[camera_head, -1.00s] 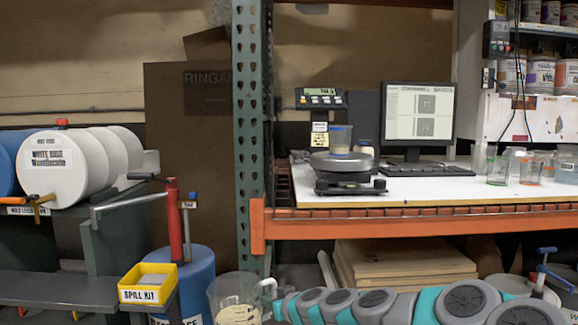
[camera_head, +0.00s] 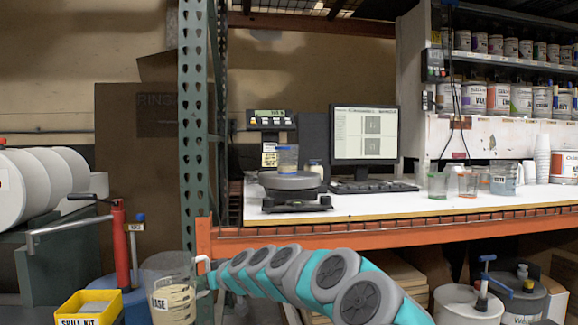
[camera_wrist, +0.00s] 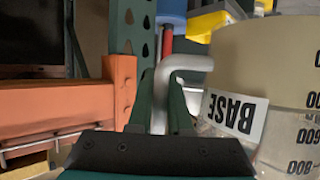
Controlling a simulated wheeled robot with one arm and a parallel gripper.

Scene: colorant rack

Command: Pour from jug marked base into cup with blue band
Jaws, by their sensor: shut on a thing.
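The clear jug marked BASE (camera_head: 172,298) is at the lower left in the head view, upright with pale cream liquid inside. It fills the right of the wrist view (camera_wrist: 262,62), its label upside down there. My gripper (camera_wrist: 166,100) is shut on the jug's light grey handle (camera_wrist: 187,63). In the head view my gripper (camera_head: 210,276) is just right of the jug, below the bench edge. The cup with the blue band (camera_head: 288,158) stands upright on the round plate of a scale (camera_head: 292,181) on the bench, apart from the jug.
A green post (camera_head: 193,130) and the bench's orange beam (camera_head: 400,232) lie between the jug and the scale. A yellow spill-kit box (camera_head: 88,308) is left of the jug.

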